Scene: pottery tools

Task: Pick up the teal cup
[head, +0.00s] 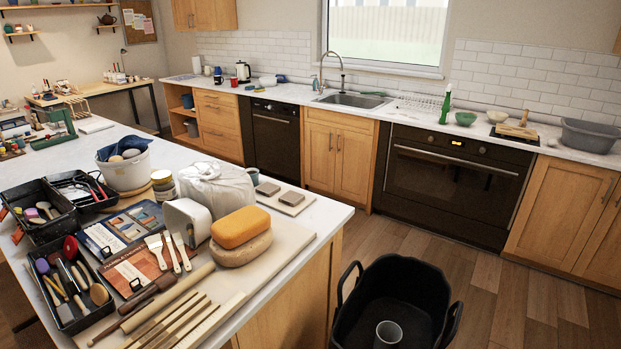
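A small grey-teal cup (253,175) stands on the island worktop (330,209), just right of the white plastic-wrapped bundle (217,188), which hides part of its left side. It is the closest match to the teal cup, though its colour is muted at this size. Neither of my grippers is in view.
Grey blocks (291,198) lie right of the cup. An orange sponge (240,227) on a round tan piece, brushes, wooden sticks and black tool trays (70,290) crowd the near worktop. A black tub (405,275) holding a grey cylinder (388,333) stands right of the island.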

